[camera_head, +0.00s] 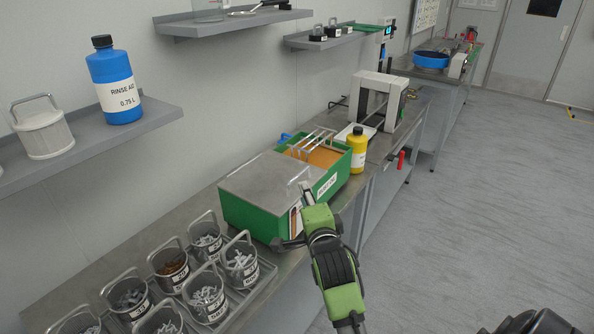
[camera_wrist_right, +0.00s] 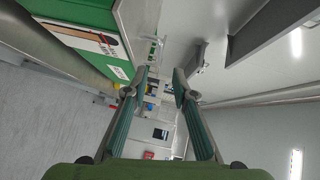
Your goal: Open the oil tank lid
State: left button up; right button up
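The oil tank is a green box (camera_head: 245,216) on the steel bench in the head view. A flat grey metal lid (camera_head: 262,182) lies level over its left part. Beside it is a green-walled section (camera_head: 331,183) with orange-brown contents and a metal rack. My right gripper (camera_head: 290,215) is at the tank's near side, close to the lid's edge, with its fingers spread. In the right wrist view, the fingers (camera_wrist_right: 160,86) are apart with nothing between them, and the green tank wall (camera_wrist_right: 85,12) is at upper left. Contact with the lid cannot be told. My left gripper is not in view.
Several metal buckets of parts (camera_head: 207,297) stand in a tray left of the tank. A yellow bottle (camera_head: 357,152) stands at its right. A wall shelf (camera_head: 100,150) holds a blue bottle (camera_head: 114,84) and a white container.

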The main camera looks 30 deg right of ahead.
aim_at(298, 174)
jog(key=p+x, duration=0.1)
jog(key=x, duration=0.9)
jog(key=shift+w+d+r+p, duration=0.1)
jog(key=shift+w+p, duration=0.1)
jog(key=shift+p, duration=0.1)
jog(key=shift+x, duration=0.75)
jog(key=shift+s, duration=0.1)
jog(key=shift+c, duration=0.4)
grip_shut()
